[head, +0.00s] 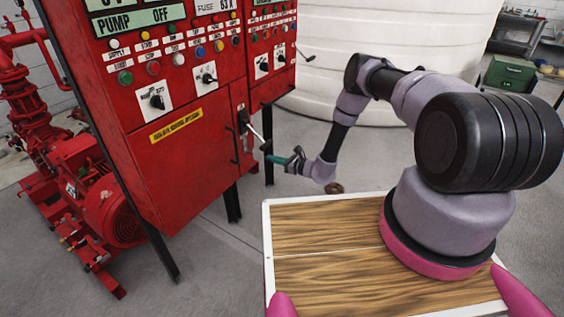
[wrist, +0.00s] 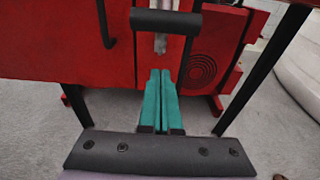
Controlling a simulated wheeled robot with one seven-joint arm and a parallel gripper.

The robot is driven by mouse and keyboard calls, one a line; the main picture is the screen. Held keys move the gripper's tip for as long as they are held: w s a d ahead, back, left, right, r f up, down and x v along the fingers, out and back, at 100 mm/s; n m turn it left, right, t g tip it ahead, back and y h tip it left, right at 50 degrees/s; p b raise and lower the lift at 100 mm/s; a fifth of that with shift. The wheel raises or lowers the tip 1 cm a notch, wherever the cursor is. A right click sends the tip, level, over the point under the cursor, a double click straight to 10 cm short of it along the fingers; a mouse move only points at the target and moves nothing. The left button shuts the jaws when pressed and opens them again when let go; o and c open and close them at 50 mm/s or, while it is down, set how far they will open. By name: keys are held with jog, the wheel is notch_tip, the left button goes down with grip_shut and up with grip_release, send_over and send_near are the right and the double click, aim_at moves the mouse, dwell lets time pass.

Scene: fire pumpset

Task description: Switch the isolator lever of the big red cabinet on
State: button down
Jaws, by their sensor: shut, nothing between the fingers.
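The big red cabinet (head: 190,150) stands at the left of the head view. Its isolator lever (head: 255,133) is on the right-hand front, a grey shaft slanting down and outward to a black grip. In the wrist view the lever's black crosswise grip (wrist: 165,22) is at the top, with the metal shaft (wrist: 160,44) behind it. My gripper (head: 270,158) has teal fingers, shut together and empty. Its fingertips (wrist: 160,72) are just below the grip; I cannot tell whether they touch it.
A black door handle (wrist: 104,24) is left of the lever. Black cabinet legs (head: 232,203) stand below. A red pump motor (head: 105,205) is at the left, a white tank (head: 400,40) behind. My wood-topped base is in front; grey floor (head: 215,270) lies between it and the cabinet.

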aim_at(258, 136)
jog(key=r, duration=0.3)
jog(key=shift+w+a+r, duration=0.25)
jog(key=shift+a+r, duration=0.1)
jog(key=shift+a, duration=0.05)
jog(key=shift+s+d+r+h, duration=0.15)
jog(key=shift+d+r+h, duration=0.15)
jog(key=shift+r+h, duration=0.15)
